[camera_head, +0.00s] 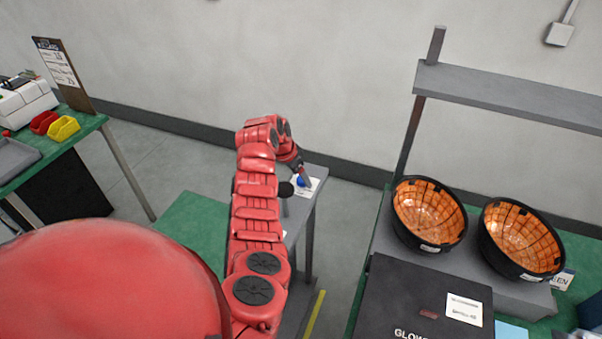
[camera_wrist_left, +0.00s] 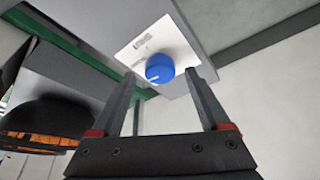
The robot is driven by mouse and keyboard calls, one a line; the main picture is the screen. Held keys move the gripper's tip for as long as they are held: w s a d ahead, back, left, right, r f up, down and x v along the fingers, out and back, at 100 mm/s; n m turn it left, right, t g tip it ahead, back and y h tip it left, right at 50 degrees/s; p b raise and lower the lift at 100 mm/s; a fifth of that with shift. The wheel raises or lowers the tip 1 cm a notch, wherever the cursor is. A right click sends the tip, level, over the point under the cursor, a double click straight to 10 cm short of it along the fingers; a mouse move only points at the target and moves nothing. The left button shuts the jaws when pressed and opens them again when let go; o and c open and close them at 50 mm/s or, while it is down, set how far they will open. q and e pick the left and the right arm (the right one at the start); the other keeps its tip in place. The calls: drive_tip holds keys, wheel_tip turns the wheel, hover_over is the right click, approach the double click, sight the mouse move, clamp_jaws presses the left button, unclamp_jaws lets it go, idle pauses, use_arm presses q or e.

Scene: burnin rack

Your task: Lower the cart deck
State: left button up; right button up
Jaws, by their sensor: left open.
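A blue round knob (camera_head: 301,181) sits on a white label plate (camera_head: 313,186) on top of a grey stand (camera_head: 318,172). In the left wrist view the knob (camera_wrist_left: 160,68) shows a white pointer line, and its plate (camera_wrist_left: 150,40) carries small print. My left gripper (camera_head: 302,172) is at the knob, and in the left wrist view its open fingers (camera_wrist_left: 160,80) reach toward either side of it. I cannot tell if they touch it. A green surface (camera_head: 190,222), perhaps the cart deck, lies left of my arm, partly hidden. My right gripper is not in view.
Two black bowls with orange grid insides (camera_head: 428,212) (camera_head: 518,240) stand on a grey shelf at right, behind a black box (camera_head: 415,305). A green table (camera_head: 60,145) with yellow and red bins is at left. A wall stands behind the stand.

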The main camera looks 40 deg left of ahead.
use_arm(q)
drive_tip(key=shift+w+f, duration=0.2)
drive_tip(key=shift+f, duration=0.25)
clamp_jaws()
drive_tip(key=shift+f+n+b, duration=0.3)
drive_tip(key=shift+n+b, duration=0.1)
drive_tip(key=shift+b, duration=0.6)
drive_tip(key=shift+d+r+n+y+b, duration=0.1)
drive_tip(key=shift+r+n+y+b, duration=0.1)
drive_tip(key=shift+n+y+b, duration=0.2)
drive_tip(key=shift+r, duration=0.1)
